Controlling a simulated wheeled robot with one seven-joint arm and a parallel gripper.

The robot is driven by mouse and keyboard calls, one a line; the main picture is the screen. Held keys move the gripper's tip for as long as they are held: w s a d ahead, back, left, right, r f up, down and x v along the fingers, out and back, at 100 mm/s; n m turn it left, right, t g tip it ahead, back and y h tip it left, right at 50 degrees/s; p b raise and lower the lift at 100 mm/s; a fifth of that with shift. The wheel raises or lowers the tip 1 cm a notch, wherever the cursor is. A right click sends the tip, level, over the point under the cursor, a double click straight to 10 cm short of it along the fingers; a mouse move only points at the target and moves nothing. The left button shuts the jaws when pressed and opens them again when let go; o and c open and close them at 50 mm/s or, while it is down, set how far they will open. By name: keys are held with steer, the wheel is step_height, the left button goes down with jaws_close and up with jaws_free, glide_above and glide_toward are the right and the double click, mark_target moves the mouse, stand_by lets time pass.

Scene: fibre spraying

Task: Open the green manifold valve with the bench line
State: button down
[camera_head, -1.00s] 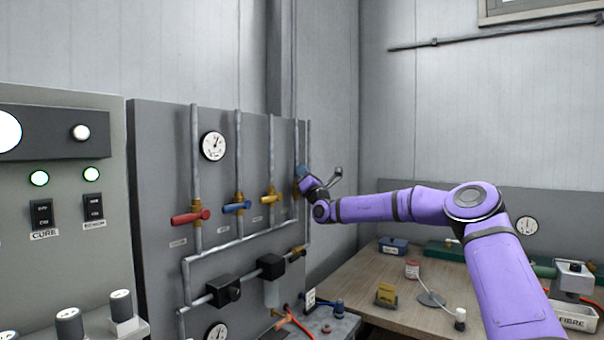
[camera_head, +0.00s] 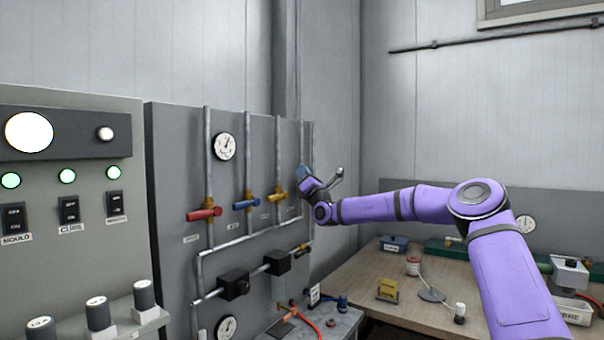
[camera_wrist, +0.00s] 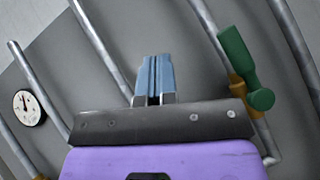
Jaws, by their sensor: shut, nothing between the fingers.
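The green valve handle (camera_wrist: 236,50) shows in the wrist view, on a brass body on a grey pipe, right of my gripper. My gripper (camera_wrist: 154,62) has its two blue fingers together with nothing between them, pointing towards the panel. The fingers are apart from the green handle in that view. In the head view my gripper (camera_head: 304,173) is at the panel's right end, and the green valve is hidden there. The red valve (camera_head: 204,213), blue valve (camera_head: 246,204) and yellow valve (camera_head: 277,196) stand in a row to its left, with crosswise handles.
The manifold panel (camera_head: 175,180) carries pipes, a gauge (camera_head: 224,146) and black blocks (camera_head: 234,284). A switch cabinet (camera_head: 70,240) stands at the left. The wooden bench (camera_head: 350,278) at the right holds a yellow block (camera_head: 388,290) and several small items.

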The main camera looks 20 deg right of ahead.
steer(key=s+a, duration=0.1)
steer(key=s, duration=0.7)
steer(key=shift+s+a+y, duration=0.15)
steer(key=shift+a+y, duration=0.15)
steer(key=shift+a, duration=0.05)
steer(key=shift+r, duration=0.1)
steer(key=s+a+f+n+g+y, duration=0.2)
steer(key=s+a+n+g+y, duration=0.4)
steer(key=s+a+n+g, duration=0.45)
steer(key=s+a+f+n+g+y, duration=0.2)
steer(key=s+a+n+g+y, duration=0.4)
steer(key=a+n, duration=0.7)
steer(key=s+a+f+n+g+h, duration=0.3)
steer(key=s+f+n+g, duration=0.15)
steer(key=s, duration=0.25)
steer(key=s+d+f+n+g+h, duration=0.1)
steer(key=s+d+n+h, duration=0.1)
steer(key=s+n+h, duration=0.3)
steer(key=s+d+f+n+g+h, duration=0.1)
steer(key=s+d+f+h, duration=0.15)
steer(key=s, duration=0.55)
steer(key=s+d+n+t+h, duration=0.3)
steer(key=s+d+n+h, duration=0.2)
steer(key=s+d, duration=1.3)
steer(key=h, duration=0.3)
steer(key=shift+s+d, duration=0.15)
steer(key=shift+d, duration=0.1)
